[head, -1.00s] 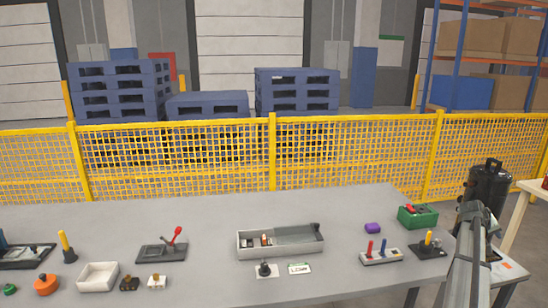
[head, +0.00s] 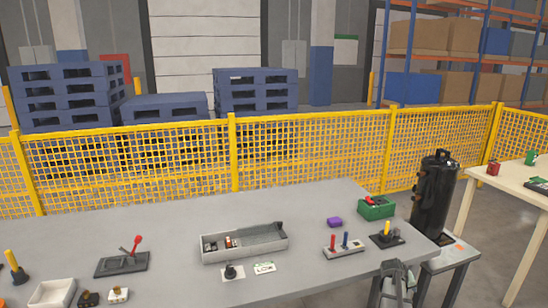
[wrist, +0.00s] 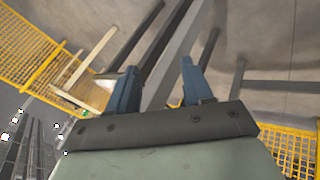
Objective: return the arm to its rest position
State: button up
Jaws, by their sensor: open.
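My gripper shows in the wrist view (wrist: 157,92) with its two blue fingers apart and nothing between them. Behind the fingers are grey beams, the floor and yellow mesh fence, seen tilted. In the head view, part of my arm (head: 397,285) is at the bottom right, in front of the grey table's (head: 330,285) right end. The fingertips cannot be made out there. The black compressor tank (head: 434,195) stands upright on a small grey stand (head: 445,262) just beyond the table's right end, apart from my arm.
A light wooden table (head: 517,182) is at right. Yellow fence (head: 300,155) runs behind.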

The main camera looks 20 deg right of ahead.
jog(key=s+a+f+n+g+y, duration=0.1)
jog(key=s+a+f+y, duration=0.15)
jog(key=a+f, duration=0.6)
jog(key=s+a+f+g+y, duration=0.1)
jog(key=s+a+f, duration=0.3)
jog(key=a, duration=0.8)
jog(key=s+a+f+n+g+y, duration=0.1)
jog(key=a+f, duration=0.7)
jog(key=a, duration=0.2)
jog(key=s+a+f+n+g+y, duration=0.1)
jog(key=s+a+f+g, duration=0.1)
jog(key=s+a, duration=1)
jog(key=s+a+f+n+g+y, duration=0.1)
jog(key=s+a+f+g, duration=0.2)
jog(key=s+a, duration=0.9)
jog(key=s+f, duration=0.2)
jog(key=s, duration=0.1)
jog(key=shift+s+y, duration=0.15)
jog(key=shift+y, duration=0.2)
jog(key=shift+o, duration=0.3)
jog(key=shift+f, duration=0.1)
